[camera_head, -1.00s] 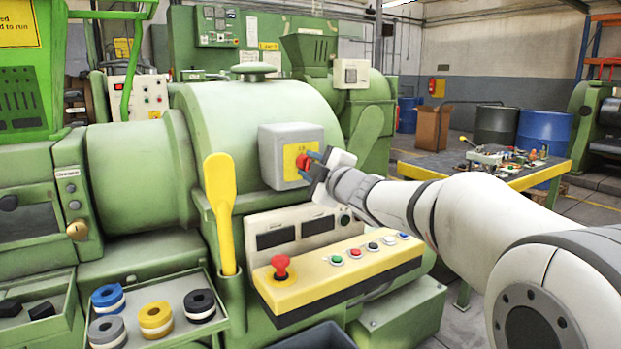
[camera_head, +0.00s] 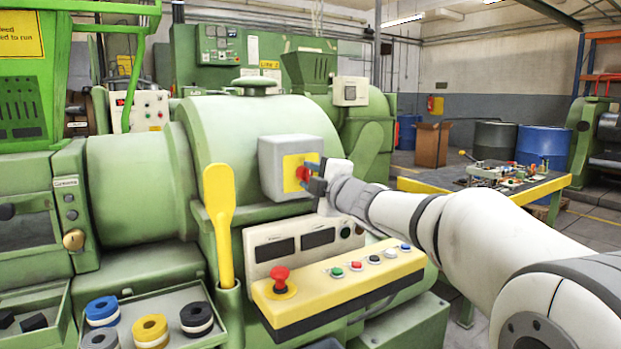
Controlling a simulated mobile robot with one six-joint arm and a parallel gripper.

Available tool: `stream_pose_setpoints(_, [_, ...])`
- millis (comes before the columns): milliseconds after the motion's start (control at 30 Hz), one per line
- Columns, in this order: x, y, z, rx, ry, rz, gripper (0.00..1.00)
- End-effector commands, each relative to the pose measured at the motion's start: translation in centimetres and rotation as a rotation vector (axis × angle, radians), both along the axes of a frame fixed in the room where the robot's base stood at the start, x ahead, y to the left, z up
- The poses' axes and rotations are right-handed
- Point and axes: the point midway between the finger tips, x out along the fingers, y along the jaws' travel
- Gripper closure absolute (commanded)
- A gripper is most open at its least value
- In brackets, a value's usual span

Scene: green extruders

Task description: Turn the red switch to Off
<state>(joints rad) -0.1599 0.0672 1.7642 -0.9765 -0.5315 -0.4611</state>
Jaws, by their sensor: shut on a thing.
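The red switch (camera_head: 302,174) sits on a yellow plate (camera_head: 292,168) on the front of a grey box (camera_head: 277,151). The box is fixed to the rounded green machine body. My gripper (camera_head: 311,176) reaches in from the right and is shut on the red switch, its dark fingers around the knob. The fingers partly hide the knob and the right part of the plate. The switch's position marking is too small to read.
Below is a yellow panel (camera_head: 345,283) with a red mushroom button (camera_head: 280,278) and several small buttons. A tray of tape rolls (camera_head: 150,330) lies at lower left. A cluttered table (camera_head: 440,187) stands at right.

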Motion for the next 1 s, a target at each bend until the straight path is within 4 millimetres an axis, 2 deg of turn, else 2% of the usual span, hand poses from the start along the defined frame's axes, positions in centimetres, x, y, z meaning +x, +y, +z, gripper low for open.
stream_pose_setpoints(33, [0.0, 0.1, -0.5, -0.005, 0.007, 0.003, 0.92])
stream_pose_setpoints(67, [0.0, 0.1, -0.5, -0.005, 0.007, 0.002, 0.66])
stream_pose_setpoints(267, [0.0, 0.1, -0.4, -0.003, 0.005, 0.001, 0.50])
stream_pose_setpoints(567, [-0.2, -0.1, -0.2, -0.001, 0.003, 0.001, 0.49])
stream_pose_setpoints(1000, [-5.7, -3.8, -0.5, -0.002, 0.003, -0.001, 0.49])
